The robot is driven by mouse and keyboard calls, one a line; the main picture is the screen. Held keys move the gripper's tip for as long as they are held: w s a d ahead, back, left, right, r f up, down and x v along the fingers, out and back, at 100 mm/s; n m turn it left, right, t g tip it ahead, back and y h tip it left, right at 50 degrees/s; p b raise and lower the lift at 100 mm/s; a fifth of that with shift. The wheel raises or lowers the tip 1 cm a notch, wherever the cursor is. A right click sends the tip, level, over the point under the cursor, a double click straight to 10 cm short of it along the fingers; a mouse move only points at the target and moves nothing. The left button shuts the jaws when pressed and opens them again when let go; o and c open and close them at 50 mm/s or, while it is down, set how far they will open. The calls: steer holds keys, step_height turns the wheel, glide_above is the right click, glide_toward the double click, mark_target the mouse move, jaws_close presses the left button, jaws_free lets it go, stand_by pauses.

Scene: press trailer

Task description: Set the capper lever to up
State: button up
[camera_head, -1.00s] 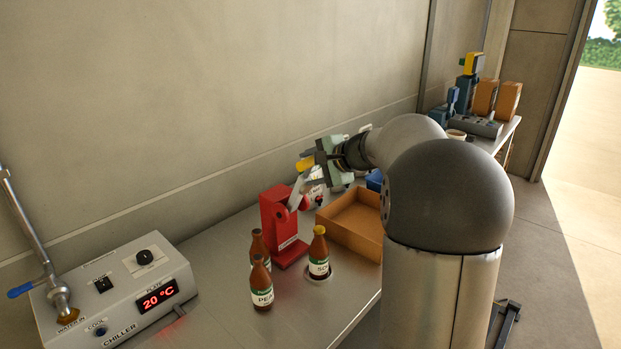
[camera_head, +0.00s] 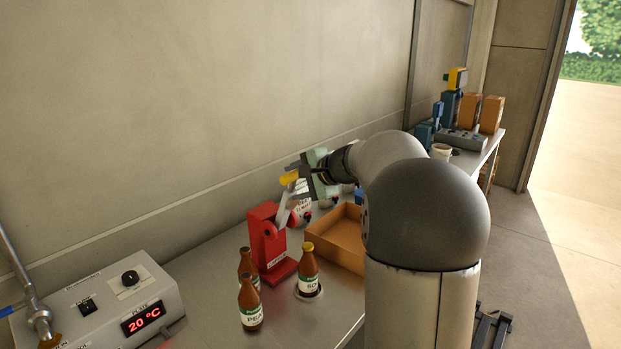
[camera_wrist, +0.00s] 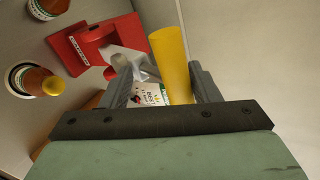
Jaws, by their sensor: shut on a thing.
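The capper (camera_head: 266,240) is a red stand on the metal bench, with a pale grey lever (camera_head: 284,204) that ends in a yellow handle (camera_head: 289,178). The lever points steeply upward, leaning right towards my gripper. My gripper (camera_head: 301,174) is at the top of the lever, shut on the yellow handle. In the wrist view the yellow handle (camera_wrist: 170,62) stands between the two fingers of my gripper (camera_wrist: 158,66), nearer the right one. The red capper base (camera_wrist: 95,42) lies beyond, at upper left.
Brown bottles (camera_head: 250,303) stand in front of the capper, one with a yellow cap (camera_head: 308,272). An orange-brown tray (camera_head: 338,238) is to its right, with white-labelled containers behind. The wall runs close behind the bench.

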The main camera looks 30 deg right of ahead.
steer(key=b+v, duration=0.3)
steer(key=v, duration=1.4)
steer(key=shift+d, duration=0.15)
steer(key=shift+s, duration=0.15)
